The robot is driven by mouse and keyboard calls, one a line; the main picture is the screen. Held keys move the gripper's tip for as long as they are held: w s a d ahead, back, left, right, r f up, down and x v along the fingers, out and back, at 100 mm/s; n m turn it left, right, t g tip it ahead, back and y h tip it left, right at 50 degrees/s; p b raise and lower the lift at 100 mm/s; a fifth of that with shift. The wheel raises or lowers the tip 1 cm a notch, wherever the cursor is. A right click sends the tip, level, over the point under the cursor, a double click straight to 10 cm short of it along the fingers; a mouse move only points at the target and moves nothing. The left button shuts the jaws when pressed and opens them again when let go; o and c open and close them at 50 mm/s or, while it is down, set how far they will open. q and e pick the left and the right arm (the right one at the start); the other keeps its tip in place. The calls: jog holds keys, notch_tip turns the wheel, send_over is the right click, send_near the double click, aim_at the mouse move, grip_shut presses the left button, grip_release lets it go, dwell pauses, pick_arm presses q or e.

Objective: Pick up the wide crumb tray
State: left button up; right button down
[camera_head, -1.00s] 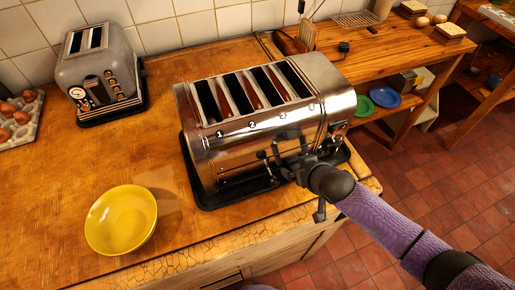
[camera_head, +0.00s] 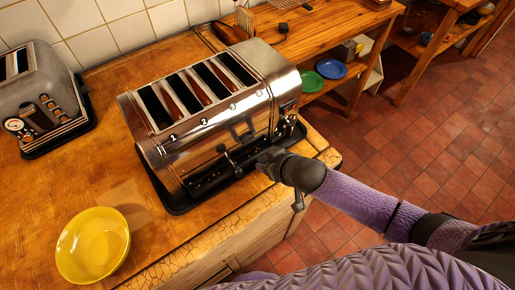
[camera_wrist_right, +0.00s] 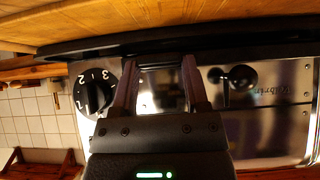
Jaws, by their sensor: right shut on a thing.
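The wide chrome toaster (camera_head: 205,120) stands on the wooden counter with its long controls side toward me. A black base (camera_head: 176,205) shows beneath it. My right gripper (camera_head: 268,160) reaches low to the right part of that side. In the right wrist view, the gripper (camera_wrist_right: 160,85) has its fingers around a dark bar (camera_wrist_right: 162,62), which looks like the front grip of the wide crumb tray. The bar sits low on the toaster, close to the black base. The rest of the crumb tray is hidden. My left gripper is not in view.
A numbered dial (camera_wrist_right: 92,92) and a round lever knob (camera_wrist_right: 242,77) flank my right gripper. A yellow bowl (camera_head: 93,245) stands at front left, a grey toaster (camera_head: 40,98) at far left. Counter between them is clear. Green (camera_head: 309,81) and blue (camera_head: 331,69) plates lie on a lower shelf.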

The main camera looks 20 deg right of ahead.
jog(key=s+d, duration=0.2)
jog(key=s, duration=0.5)
jog(key=s+d+p, duration=0.1)
jog(key=s+d, duration=0.2)
jog(key=s, duration=0.3)
jog(key=shift+s, duration=0.35)
jog(key=shift+p, duration=0.3)
jog(key=shift+s+p, duration=0.2)
jog(key=shift+p, duration=0.15)
grip_release()
